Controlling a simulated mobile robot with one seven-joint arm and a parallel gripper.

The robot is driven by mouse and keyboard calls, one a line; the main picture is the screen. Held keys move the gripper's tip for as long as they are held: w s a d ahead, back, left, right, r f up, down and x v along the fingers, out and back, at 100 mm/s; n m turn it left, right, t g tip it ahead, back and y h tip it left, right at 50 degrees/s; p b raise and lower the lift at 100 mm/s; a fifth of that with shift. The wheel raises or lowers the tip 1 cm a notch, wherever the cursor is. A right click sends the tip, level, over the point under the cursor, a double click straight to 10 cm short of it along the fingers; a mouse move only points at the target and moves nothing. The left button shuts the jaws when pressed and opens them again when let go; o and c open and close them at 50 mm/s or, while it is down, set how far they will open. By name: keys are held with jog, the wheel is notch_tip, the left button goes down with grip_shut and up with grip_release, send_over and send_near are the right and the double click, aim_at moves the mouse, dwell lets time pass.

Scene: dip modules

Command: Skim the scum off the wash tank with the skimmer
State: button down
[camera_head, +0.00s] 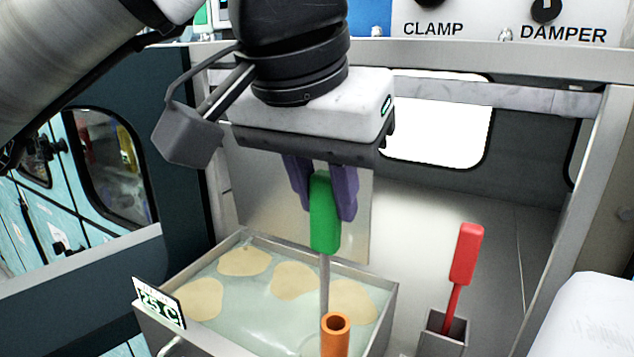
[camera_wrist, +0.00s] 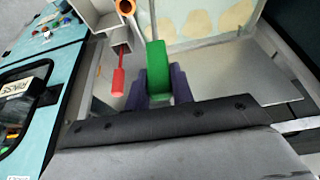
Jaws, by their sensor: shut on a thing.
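My gripper (camera_head: 323,208), with purple fingers, is shut on the green handle (camera_head: 324,232) of a tool, taken to be the skimmer. The handle is upright above the wash tank (camera_head: 384,318), and its thin grey shaft (camera_head: 324,285) runs down over the tank's near right part. The tool's lower end is hidden behind an orange tube. Several round beige scum patches (camera_head: 294,280) lie on the pale green liquid. The wrist view also shows the green handle (camera_wrist: 158,72) between the fingers, with scum patches (camera_wrist: 198,24) beyond.
The orange tube (camera_head: 335,338) stands upright at the tank's near side. A red-handled tool (camera_head: 466,255) stands in a grey holder (camera_head: 442,340) to the right of the tank. A "25 C" sign (camera_head: 158,303) is at the tank's left corner. A metal panel stands behind the tank.

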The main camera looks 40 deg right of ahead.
jog(key=w+d, duration=0.3)
jog(key=d, duration=0.4)
jog(key=shift+d, duration=0.4)
dwell(0.6)
jog(key=shift+w, duration=0.1)
jog(key=w+a, duration=0.3)
jog(key=w, duration=0.6)
jog(key=shift+a, duration=0.15)
dwell(1.0)
jog(key=w+a, duration=0.3)
jog(key=w, duration=0.6)
jog(key=shift+a, duration=0.15)
dwell(0.9)
jog(key=s+a, duration=0.3)
jog(key=a, duration=0.5)
dwell(1.1)
jog(key=shift+d, duration=0.1)
